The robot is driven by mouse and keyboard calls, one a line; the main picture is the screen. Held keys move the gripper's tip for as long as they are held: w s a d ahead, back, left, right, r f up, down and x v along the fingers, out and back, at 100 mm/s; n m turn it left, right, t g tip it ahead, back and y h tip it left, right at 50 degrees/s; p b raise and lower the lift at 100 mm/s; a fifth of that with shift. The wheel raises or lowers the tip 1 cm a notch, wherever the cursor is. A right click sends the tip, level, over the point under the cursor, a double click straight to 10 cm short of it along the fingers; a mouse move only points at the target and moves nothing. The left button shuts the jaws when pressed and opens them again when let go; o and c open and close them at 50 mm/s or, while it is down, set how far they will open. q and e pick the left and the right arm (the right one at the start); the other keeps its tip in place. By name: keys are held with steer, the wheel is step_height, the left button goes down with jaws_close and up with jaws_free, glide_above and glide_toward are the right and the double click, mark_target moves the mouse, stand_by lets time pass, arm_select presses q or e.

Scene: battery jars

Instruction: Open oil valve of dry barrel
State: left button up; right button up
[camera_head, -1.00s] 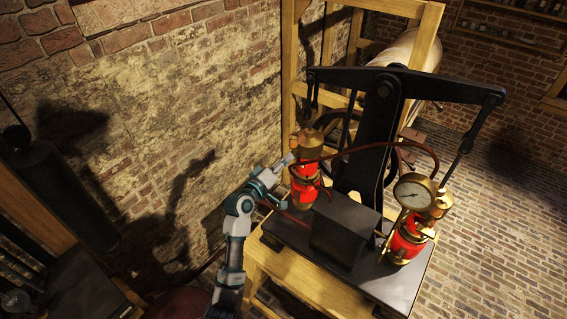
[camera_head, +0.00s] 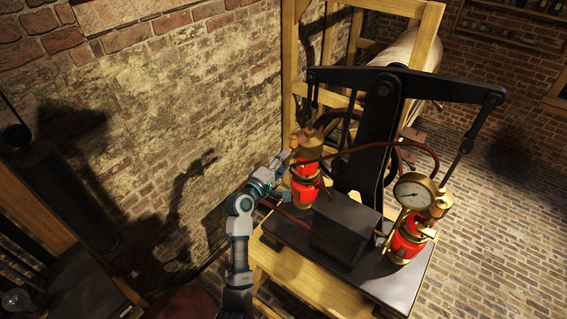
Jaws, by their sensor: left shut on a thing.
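Two red and brass barrels stand on the black machine base. The left barrel (camera_head: 305,184) is at the back left corner, and the right barrel (camera_head: 407,241), with a round pressure gauge (camera_head: 413,192) above it, is at the front right. My left gripper (camera_head: 284,158) is at the upper left side of the left barrel, beside its brass top. Its fingers are shut on a small part there, which looks like the oil valve; the fingers and barrel hide most of it. The frames do not show which barrel is dry. My right gripper is out of view.
A black rocker beam (camera_head: 440,87) spans both barrels on a central post. A dark box (camera_head: 346,229) sits between the barrels, and a thin brown hose (camera_head: 385,146) arches over the base. The brick wall (camera_head: 190,90) is close behind my left arm.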

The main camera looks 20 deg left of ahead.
arm_select(q)
steer(key=shift+f, duration=0.25)
steer(key=o, duration=1.1)
steer(key=shift+c, duration=0.2)
steer(key=shift+o, duration=0.5)
steer(key=shift+w, duration=0.1)
steer(key=shift+r, duration=0.1)
steer(key=v, duration=1.2)
steer(key=shift+w, duration=0.1)
